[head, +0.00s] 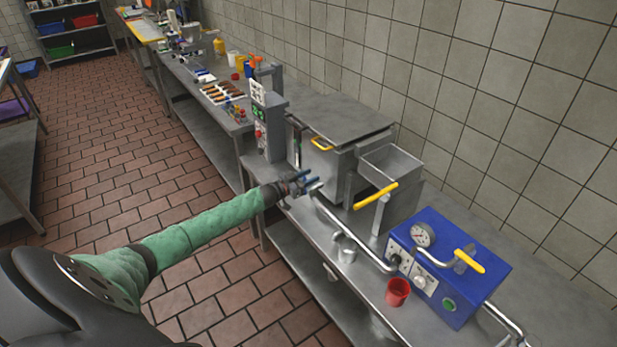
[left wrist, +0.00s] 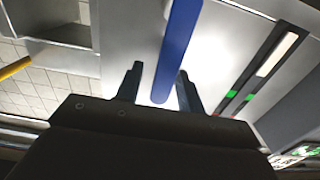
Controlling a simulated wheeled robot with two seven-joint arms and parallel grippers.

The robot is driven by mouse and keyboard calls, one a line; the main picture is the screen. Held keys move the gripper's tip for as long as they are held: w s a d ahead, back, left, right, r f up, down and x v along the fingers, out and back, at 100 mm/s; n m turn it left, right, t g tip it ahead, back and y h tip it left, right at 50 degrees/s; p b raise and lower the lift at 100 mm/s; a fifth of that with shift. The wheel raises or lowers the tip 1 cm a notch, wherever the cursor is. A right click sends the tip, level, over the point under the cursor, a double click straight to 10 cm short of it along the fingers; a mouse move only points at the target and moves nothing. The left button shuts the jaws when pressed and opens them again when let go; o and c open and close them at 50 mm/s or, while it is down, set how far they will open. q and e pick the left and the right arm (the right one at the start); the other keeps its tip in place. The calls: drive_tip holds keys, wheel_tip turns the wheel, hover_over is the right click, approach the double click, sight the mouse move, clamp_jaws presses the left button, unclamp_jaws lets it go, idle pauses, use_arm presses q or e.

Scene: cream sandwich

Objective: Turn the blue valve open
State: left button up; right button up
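The blue valve handle (left wrist: 181,48) shows in the left wrist view as a straight blue bar, its rounded end between the two fingers of my left gripper (left wrist: 158,88). The fingers are apart, with a gap visible beside the bar, so the gripper is open around or just over it; I cannot tell the depth. In the head view my left gripper (head: 300,184) is at the front of the steel machine (head: 338,165), and the blue handle is hard to tell from the fingers there. My right gripper is not in view.
A steel hopper (head: 391,163) with a yellow lever (head: 375,196) is right of my gripper. A blue pump box (head: 457,270) with a gauge, a pipe, a metal cup (head: 346,249) and a red cup (head: 398,291) stand further right. A control post (head: 262,122) stands to the left.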

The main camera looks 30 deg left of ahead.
use_arm(q)
clamp_jaws()
